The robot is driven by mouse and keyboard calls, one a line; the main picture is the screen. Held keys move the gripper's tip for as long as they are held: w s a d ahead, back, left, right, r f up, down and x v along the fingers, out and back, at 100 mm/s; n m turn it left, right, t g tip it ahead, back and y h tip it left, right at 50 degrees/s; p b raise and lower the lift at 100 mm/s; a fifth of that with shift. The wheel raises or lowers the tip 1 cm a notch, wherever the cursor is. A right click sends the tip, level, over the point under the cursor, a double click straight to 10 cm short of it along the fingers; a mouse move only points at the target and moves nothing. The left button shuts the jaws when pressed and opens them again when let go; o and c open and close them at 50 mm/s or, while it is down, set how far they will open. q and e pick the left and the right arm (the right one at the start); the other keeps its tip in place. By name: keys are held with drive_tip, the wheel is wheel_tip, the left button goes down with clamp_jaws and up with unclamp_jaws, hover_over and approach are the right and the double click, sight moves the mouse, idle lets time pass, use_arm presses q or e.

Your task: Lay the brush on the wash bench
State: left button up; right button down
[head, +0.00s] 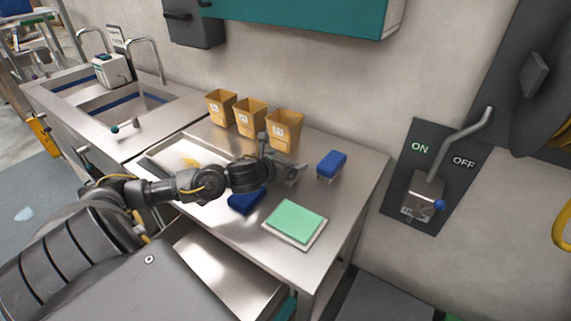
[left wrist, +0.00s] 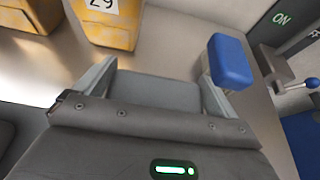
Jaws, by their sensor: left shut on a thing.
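My left gripper (head: 290,174) is over the steel bench right of the sinks. Its fingers are apart in the left wrist view (left wrist: 155,82), shut on a plain grey thing (left wrist: 158,90) between them; I cannot tell what it is. A blue-topped block with a pale lower part, perhaps the brush (head: 331,165), stands on the bench just right of the gripper. It shows beyond the right finger in the left wrist view (left wrist: 231,62), outside the jaws. The steel bench with sinks, likely the wash bench (head: 139,142), is at the left. My right gripper is out of view.
Yellow bins (head: 284,130) stand along the wall behind the gripper. A dark blue thing (head: 246,201) lies below my forearm, and a green pad (head: 296,220) lies in front. An ON/OFF lever (head: 432,177) is on the wall at right. Bare steel surrounds the green pad.

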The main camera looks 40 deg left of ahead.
use_arm(q)
drive_tip(key=o, duration=0.7)
drive_tip(key=shift+c, duration=0.2)
drive_tip(key=b+v, duration=0.2)
drive_tip(key=v, duration=0.8)
drive_tip(key=shift+p+v, duration=0.4)
drive_tip(key=shift+v, duration=0.7)
drive_tip(key=shift+w, duration=0.1)
